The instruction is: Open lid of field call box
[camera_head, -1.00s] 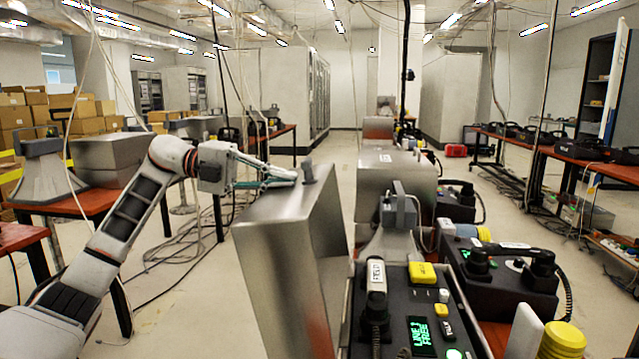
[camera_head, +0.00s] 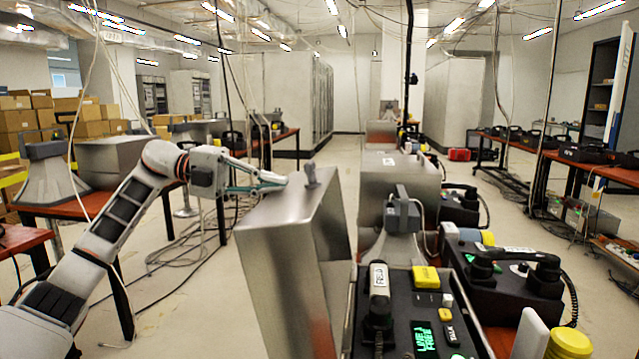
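The field call box (camera_head: 400,310) stands in front of me at the bottom centre, with a handset labelled FIELD, yellow buttons and a green display reading "LINE 1 FREE". Its grey metal lid (camera_head: 285,255) stands raised on the box's left side, tilted outward, with a small grey latch (camera_head: 311,175) on its top edge. My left gripper (camera_head: 284,180) reaches in from the left at the lid's upper edge, left of the latch. Its fingers look closed together with nothing between them. I cannot tell whether the tips touch the lid.
Behind the box are a grey horn (camera_head: 398,238) and a closed metal case (camera_head: 400,185). A black phone unit (camera_head: 505,280) stands to the right. Cables hang from the ceiling and lie on the floor. Open floor lies left of the lid.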

